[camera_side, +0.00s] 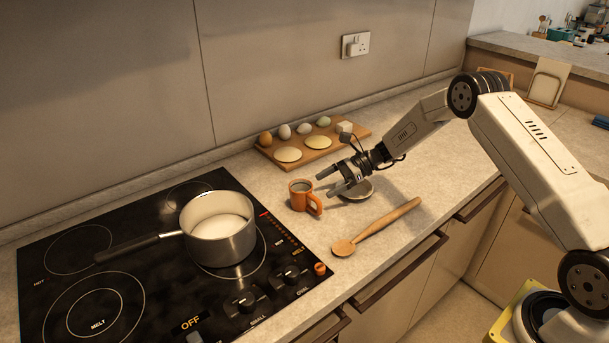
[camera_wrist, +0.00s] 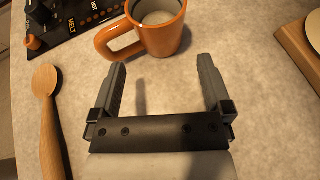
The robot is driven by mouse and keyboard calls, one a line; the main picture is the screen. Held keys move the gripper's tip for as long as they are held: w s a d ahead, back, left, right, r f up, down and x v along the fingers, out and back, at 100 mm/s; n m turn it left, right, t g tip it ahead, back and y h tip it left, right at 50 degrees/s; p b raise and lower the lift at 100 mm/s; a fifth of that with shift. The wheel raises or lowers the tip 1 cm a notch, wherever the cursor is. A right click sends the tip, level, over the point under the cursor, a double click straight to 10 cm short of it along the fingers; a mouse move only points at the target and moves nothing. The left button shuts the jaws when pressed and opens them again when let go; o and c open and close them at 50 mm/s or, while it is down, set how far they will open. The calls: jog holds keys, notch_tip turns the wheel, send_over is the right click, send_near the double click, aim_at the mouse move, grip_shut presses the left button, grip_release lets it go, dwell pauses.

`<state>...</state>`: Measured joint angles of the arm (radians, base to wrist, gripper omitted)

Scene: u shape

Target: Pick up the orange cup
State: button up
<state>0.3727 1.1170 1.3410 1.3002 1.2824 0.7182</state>
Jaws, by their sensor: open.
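The orange cup (camera_side: 301,196) stands upright on the counter, just right of the cooktop, with its handle toward the front right. In the wrist view the cup (camera_wrist: 165,38) is at the top, beyond the fingertips, with its handle pointing left and a pale inside. The cup appears just ahead of the fingertips; I cannot tell the exact gap.
A wooden spoon (camera_side: 375,228) lies in front of the cup. A wooden board (camera_side: 274,158) with eggs and flat rounds lies behind. A pot (camera_side: 218,238) stands on the black cooktop (camera_side: 140,258) at left.

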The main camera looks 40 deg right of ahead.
aim_at(303, 196)
jog(key=shift+x, duration=3.85)
jog(key=shift+r, duration=0.15)
jog(key=c, duration=1.2)
